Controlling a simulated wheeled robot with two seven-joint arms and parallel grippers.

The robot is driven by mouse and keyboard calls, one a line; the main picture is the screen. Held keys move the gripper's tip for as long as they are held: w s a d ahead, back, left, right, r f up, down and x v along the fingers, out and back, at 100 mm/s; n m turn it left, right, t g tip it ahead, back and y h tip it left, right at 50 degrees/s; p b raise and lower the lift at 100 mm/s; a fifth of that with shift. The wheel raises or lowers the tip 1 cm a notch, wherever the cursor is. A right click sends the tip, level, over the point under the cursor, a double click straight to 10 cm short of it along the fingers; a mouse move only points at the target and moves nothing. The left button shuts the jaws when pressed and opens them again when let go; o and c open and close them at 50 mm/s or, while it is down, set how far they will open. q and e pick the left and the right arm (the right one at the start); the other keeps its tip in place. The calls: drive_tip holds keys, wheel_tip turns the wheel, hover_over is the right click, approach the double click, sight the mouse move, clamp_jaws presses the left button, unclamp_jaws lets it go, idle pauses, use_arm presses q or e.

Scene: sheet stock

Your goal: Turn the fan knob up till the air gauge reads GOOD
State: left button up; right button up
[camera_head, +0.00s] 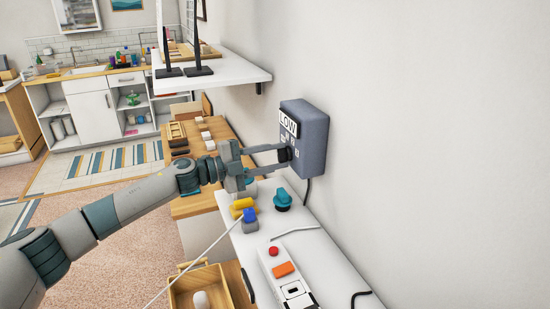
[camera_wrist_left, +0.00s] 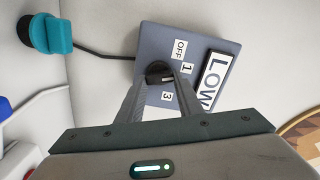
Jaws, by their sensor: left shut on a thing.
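The grey-blue fan control box (camera_head: 316,127) is mounted on the wall right of centre in the head view. Its gauge plate (camera_head: 288,123) reads LOW; the same plate (camera_wrist_left: 213,83) shows large in the left wrist view. The black fan knob (camera_wrist_left: 158,73) sits on the box face beside labels OFF, 1 and 3; any other label is hidden. My left gripper (camera_head: 286,153) reaches the box from the left and is shut on the knob, its fingers on either side of it in the wrist view (camera_wrist_left: 157,88). My right gripper is not in view.
Below the box, a white counter (camera_head: 338,262) holds a teal knob-like object (camera_head: 283,200), a blue-topped object (camera_head: 250,217) and a white panel with a red button (camera_head: 273,251). A white shelf (camera_head: 225,82) juts out at upper left. A wooden tray (camera_head: 240,294) lies lower down.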

use_arm(q)
drive_tip(key=o, duration=1.1)
drive_tip(key=shift+b+v, duration=2.75)
drive_tip(key=shift+v, duration=5.9)
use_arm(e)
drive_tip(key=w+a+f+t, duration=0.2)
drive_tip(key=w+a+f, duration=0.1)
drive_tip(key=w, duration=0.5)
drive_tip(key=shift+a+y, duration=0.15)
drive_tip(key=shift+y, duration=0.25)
use_arm(q)
drive_tip(key=shift+f, duration=0.1)
